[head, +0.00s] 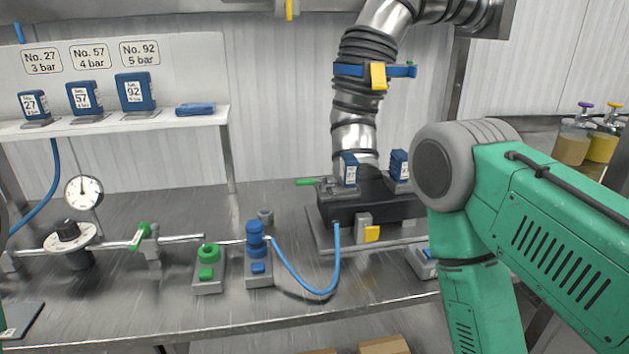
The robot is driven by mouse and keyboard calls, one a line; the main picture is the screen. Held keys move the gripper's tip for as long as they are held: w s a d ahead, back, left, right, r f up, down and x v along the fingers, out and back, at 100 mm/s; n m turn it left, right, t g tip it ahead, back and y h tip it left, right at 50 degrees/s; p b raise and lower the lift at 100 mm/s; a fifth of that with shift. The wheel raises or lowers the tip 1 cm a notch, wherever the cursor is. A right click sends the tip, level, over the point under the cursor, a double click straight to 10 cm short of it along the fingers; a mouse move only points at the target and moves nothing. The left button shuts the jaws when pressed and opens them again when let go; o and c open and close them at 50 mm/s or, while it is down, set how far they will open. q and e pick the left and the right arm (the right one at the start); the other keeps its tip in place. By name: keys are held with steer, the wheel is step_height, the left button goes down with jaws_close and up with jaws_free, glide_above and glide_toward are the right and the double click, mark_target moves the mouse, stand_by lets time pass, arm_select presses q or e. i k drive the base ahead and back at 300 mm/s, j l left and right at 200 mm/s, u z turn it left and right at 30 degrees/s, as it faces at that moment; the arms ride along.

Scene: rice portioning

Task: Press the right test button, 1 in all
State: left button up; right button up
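A grey block (208,287) on the steel table carries a green ring fitting (208,253) and a green push button (206,273). To its right a second grey block (259,281) carries a blue fitting (255,238) and a blue push button (258,267). Both blocks stand near the table's front edge, and nothing touches their buttons. Farther right, another grey block with a blue part (425,252) is partly hidden behind my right arm. My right arm comes in from the right and runs down out of the picture. Neither gripper shows.
A blue hose (334,265) loops from the blue fitting to a dark machine (370,205) with a yellow part (372,233). A shelf (150,121) holds numbered blue blocks.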

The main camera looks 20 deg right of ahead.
mark_target(426, 250)
steer(key=z, duration=1.25)
